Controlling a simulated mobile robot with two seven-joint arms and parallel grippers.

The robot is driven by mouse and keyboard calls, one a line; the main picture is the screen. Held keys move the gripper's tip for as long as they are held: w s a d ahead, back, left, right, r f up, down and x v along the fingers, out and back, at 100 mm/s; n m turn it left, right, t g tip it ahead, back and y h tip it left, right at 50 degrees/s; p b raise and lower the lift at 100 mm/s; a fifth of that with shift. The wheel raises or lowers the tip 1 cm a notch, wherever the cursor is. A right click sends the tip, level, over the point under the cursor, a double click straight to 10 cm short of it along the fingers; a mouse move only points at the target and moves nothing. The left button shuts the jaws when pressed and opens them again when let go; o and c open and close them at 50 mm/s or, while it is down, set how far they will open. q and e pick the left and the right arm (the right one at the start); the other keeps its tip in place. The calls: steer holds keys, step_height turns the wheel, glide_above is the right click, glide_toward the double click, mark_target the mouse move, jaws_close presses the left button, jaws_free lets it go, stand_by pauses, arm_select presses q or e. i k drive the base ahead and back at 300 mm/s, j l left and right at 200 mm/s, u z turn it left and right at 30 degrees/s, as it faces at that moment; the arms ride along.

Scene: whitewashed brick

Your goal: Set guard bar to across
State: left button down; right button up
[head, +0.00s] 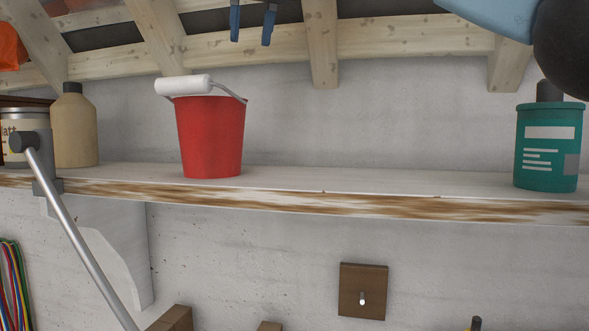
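The guard bar (76,233) is a slim silver rod. Its upper end joins a dark grey pivot (24,142) on a bracket (46,173) at the left of the shelf's front edge. It slants down to the right and leaves the bottom of the view, so its lower end is hidden. My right gripper (251,25) shows at the top as two blue fingers pointing down, apart, with nothing between them. It is above and right of the bar, not touching it. My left gripper is not in view.
The shelf (375,205) holds a red bucket (210,140), a tan bottle (76,130), a tin (20,120) and a teal container (547,150). A brown wall plate (362,291) with a small peg is below. Rafters (321,45) cross above. Free shelf room lies right of the bucket.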

mark_target(28, 142)
steer(key=k, duration=0.95)
